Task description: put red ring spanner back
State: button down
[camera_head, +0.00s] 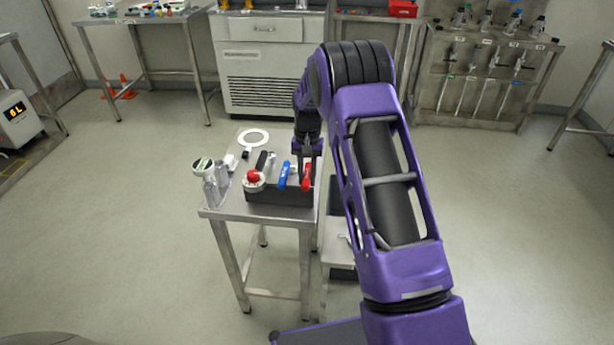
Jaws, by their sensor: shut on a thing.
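The red ring spanner (307,181) is at the right end of a dark holder (279,198) on a small steel table. It looks upright, at or just over the holder; I cannot tell how deep it sits. My gripper (308,158) points down from above and is shut on the upper part of the red spanner. A blue-handled tool (284,176) stands in the holder just to its left. The fingertips are small and partly dark here.
The small table (222,213) also holds a red round knob (253,176), a white ring-shaped item (253,138) and a metal canister with a gauge (204,168) at the left. A lower shelf (338,253) is to the right. Open floor lies left of the table.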

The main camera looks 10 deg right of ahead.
jog(key=c, duration=0.6)
grip_release()
jog(key=shift+r+p, duration=1.75)
jog(key=shift+r, duration=1.25)
